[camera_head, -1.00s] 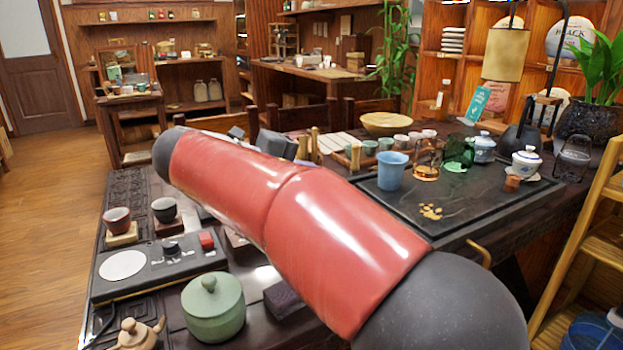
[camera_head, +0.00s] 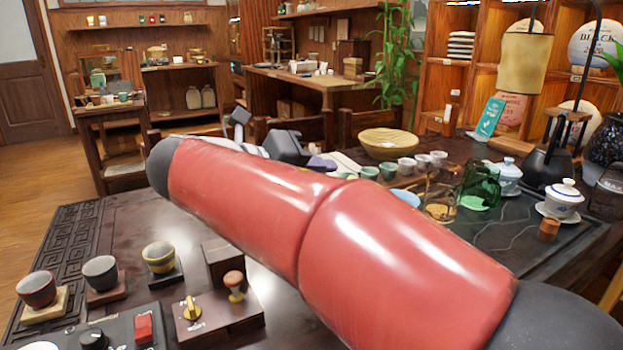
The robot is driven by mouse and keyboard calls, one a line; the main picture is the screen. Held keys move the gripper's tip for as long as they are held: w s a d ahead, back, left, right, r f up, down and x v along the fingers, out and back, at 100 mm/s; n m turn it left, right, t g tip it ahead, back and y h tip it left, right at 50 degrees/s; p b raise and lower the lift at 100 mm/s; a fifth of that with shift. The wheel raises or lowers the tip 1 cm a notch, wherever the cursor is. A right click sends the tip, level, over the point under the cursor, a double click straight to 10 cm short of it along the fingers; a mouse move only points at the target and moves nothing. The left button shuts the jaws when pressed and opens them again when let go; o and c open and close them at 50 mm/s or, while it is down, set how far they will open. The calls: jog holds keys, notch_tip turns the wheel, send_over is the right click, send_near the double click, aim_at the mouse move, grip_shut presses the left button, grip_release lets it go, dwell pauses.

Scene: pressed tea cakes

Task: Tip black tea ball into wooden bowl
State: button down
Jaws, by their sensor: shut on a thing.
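The wooden bowl (camera_head: 388,144) is a wide, shallow, pale bowl at the back of the dark table, right of centre. My gripper (camera_head: 303,158) shows only in part behind my red arm, as a dark grey body to the left of the bowl and apart from it. Its fingertips are mostly hidden. A small purple thing (camera_head: 322,164) shows at its end, and it seems to be what the gripper is shut on. I cannot make out its shape. I cannot pick out the black tea ball.
Several small cups (camera_head: 407,167) stand in front of the bowl. A green glass vessel (camera_head: 480,185) and a lidded white-and-blue cup (camera_head: 563,198) stand to the right. Several cups on stands and a control box (camera_head: 120,330) are at front left. My arm hides the table's middle.

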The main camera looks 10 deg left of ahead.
jog(key=shift+s+d+r+m+t, duration=0.3)
jog(key=shift+s+r+m, duration=0.1)
jog(key=shift+r+m, duration=0.15)
jog(key=shift+s+f+m+b, duration=0.1)
jog(key=shift+f+m+b, duration=0.15)
jog(key=shift+b, duration=0.5)
jog(key=shift+r+t+b, duration=0.15)
jog(key=shift+t+b, duration=0.15)
jog(key=shift+b, duration=0.25)
jog(key=m+b, duration=0.1)
jog(key=s+d+r+m+t+b, duration=0.1)
jog(key=m+b, duration=0.1)
jog(key=shift+s+d+r, duration=0.15)
jog(key=shift+s, duration=0.05)
jog(key=m+b, duration=0.1)
jog(key=s+r+m+t+b, duration=0.1)
jog(key=m, duration=0.1)
jog(key=shift+s+d+r+m, duration=0.1)
jog(key=shift+d+m, duration=0.2)
jog(key=shift+d, duration=0.1)
jog(key=shift+s+d+r+m+t+b, duration=0.25)
jog(key=shift+r+m+t+b, duration=0.4)
jog(key=shift+m, duration=0.35)
